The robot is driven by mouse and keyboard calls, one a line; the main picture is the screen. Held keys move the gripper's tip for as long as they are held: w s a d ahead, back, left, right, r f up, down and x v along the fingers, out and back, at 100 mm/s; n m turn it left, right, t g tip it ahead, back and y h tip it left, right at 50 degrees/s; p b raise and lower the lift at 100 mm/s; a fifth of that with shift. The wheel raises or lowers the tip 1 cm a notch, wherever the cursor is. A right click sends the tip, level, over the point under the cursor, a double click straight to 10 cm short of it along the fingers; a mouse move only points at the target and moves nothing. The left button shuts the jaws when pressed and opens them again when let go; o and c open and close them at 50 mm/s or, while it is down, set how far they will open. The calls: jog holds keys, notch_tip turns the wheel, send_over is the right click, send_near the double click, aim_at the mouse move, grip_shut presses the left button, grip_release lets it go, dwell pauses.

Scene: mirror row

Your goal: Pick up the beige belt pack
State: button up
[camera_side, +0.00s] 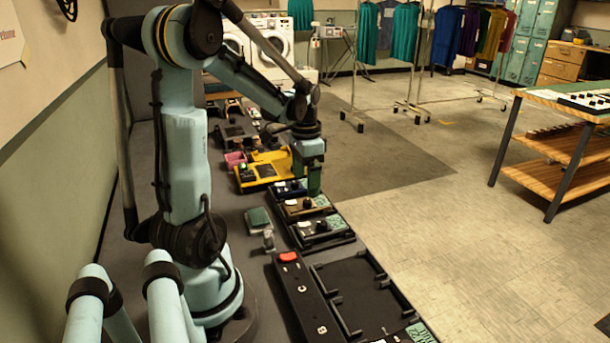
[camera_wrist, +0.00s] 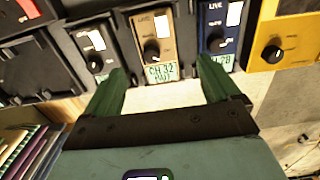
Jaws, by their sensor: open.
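The beige belt pack (camera_wrist: 142,33) has a black knob and a green label reading "CH 32". In the wrist view it sits at top centre, between a black pack (camera_wrist: 93,40) and a blue pack (camera_wrist: 218,35). In the side view the beige pack (camera_side: 296,208) lies in the row on the bench. My gripper (camera_wrist: 160,70) is open and empty, its two green fingers spread to either side of the beige pack's near end. In the side view my gripper (camera_side: 314,192) is low over the row, partly hiding the packs behind it. I cannot tell whether the fingers touch anything.
A yellow pack (camera_wrist: 285,35) stands right of the blue one. In the side view a yellow tray (camera_side: 262,172) lies beyond, and a black tray (camera_side: 365,295) and a strip with a red button (camera_side: 288,257) lie nearer. A small green-topped item (camera_side: 258,218) stands left of the row.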

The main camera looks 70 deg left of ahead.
aim_at(307, 208)
jog(key=shift+w+d+f, duration=0.1)
jog(key=shift+f, duration=1.45)
jog(key=shift+w+d+f, duration=0.1)
jog(key=shift+f, duration=1.45)
jog(key=c, duration=1.2)
